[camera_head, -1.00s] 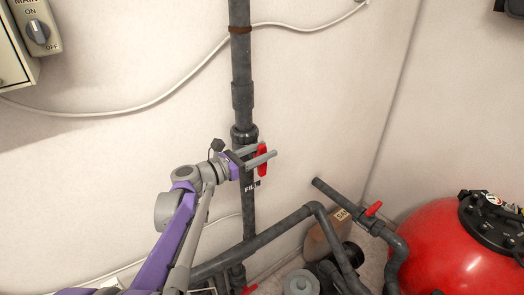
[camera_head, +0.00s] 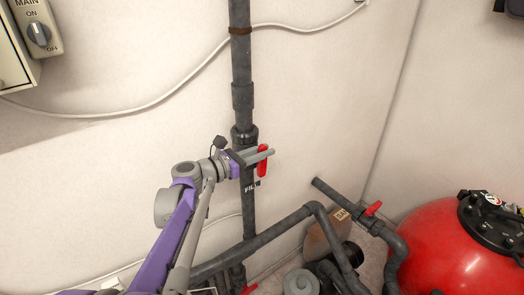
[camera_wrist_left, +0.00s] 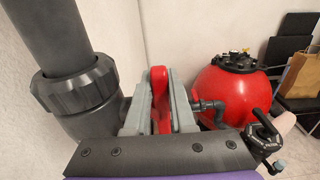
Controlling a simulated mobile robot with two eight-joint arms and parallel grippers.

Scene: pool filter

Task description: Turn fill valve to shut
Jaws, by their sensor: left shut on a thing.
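The fill valve has a red handle (camera_head: 262,163) on the dark vertical pipe, just above a label reading "FILL" (camera_head: 251,187). The handle stands upright, in line with the pipe. My left gripper (camera_head: 262,155) reaches in from the left with its fingers on the handle. In the left wrist view the red handle (camera_wrist_left: 160,88) sits between the two grey fingers (camera_wrist_left: 160,105), which are shut on it. The valve body is mostly hidden behind the gripper. My right gripper is not in view.
The dark vertical pipe (camera_head: 241,75) runs up the white wall. A lower pipe (camera_head: 270,236) and another red-handled valve (camera_head: 373,208) lie to the right. A red filter tank (camera_head: 435,245) stands at right. A switch box (camera_head: 38,35) hangs at upper left.

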